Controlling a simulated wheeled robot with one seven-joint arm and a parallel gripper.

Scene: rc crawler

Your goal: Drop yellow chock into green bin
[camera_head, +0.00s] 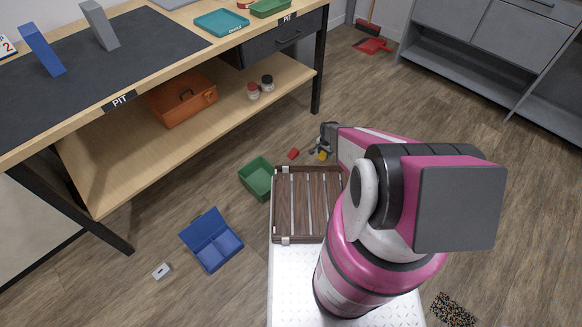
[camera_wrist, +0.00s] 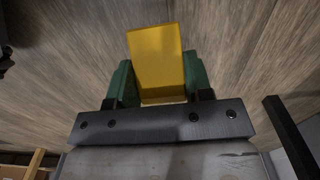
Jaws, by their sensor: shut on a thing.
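The yellow chock (camera_wrist: 158,62) is held between the green-padded fingers of my gripper (camera_wrist: 155,85) in the wrist view. In the head view the chock shows only as a small yellow spot (camera_head: 323,155) at my gripper (camera_head: 325,145), low beyond the front of my base and partly hidden by my arm. My gripper is shut on the chock. The green bin (camera_head: 257,179) stands on the floor to the left of my gripper, beside the wooden slatted rack (camera_head: 308,205). The bin looks open at the top, and I see nothing in it.
A red block (camera_head: 293,154) lies on the floor between the bin and my gripper. A blue two-compartment box (camera_head: 212,241) and a small grey piece (camera_head: 162,271) lie left.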

